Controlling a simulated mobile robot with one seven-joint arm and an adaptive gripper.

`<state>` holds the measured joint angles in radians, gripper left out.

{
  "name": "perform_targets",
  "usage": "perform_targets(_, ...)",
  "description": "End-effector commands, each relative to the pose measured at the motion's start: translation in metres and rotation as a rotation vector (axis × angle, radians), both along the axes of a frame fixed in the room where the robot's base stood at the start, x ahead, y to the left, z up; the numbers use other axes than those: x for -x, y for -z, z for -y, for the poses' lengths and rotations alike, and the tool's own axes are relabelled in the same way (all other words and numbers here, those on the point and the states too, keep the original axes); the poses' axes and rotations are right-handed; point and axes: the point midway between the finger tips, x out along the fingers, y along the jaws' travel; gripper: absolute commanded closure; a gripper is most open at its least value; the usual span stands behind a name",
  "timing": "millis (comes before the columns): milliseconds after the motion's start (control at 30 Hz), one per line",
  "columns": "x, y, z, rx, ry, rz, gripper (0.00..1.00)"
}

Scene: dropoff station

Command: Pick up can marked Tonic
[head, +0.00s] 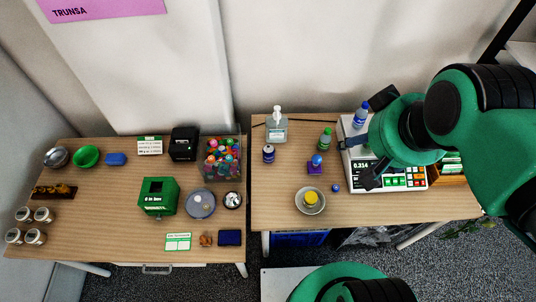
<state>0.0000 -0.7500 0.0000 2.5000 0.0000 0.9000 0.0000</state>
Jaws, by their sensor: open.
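A small dark blue can with a pale band (268,154) stands upright near the left edge of the right table (284,208). Its lettering is too small to read, so I cannot tell if it says Tonic. My gripper (364,142) is open, over the left part of a white scale (406,184) at the right of this table. It is well to the right of the can, and I see nothing held between its fingers. My gripper and arm hide part of the scale.
A pump bottle (277,129), a green bottle (325,140), a purple stamp-like object (315,165) and a saucer (310,209) stand around the can. A blue-capped bottle (361,116) is beside my gripper. The left table (110,205) holds a clear bin (222,160) of colourful balls.

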Motion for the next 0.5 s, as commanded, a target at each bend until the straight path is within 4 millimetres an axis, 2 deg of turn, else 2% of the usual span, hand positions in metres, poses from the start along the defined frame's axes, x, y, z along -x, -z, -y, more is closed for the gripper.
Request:
perform_targets(267, -0.001, -0.007, 0.0, 0.0, 0.0, 0.002, 0.38)
perform_targets(367, -0.001, -0.021, 0.0, 0.0, 0.0, 0.003, 0.38)
perform_targets(500, -0.001, -0.054, 0.0, 0.0, 0.0, 0.005, 0.38)
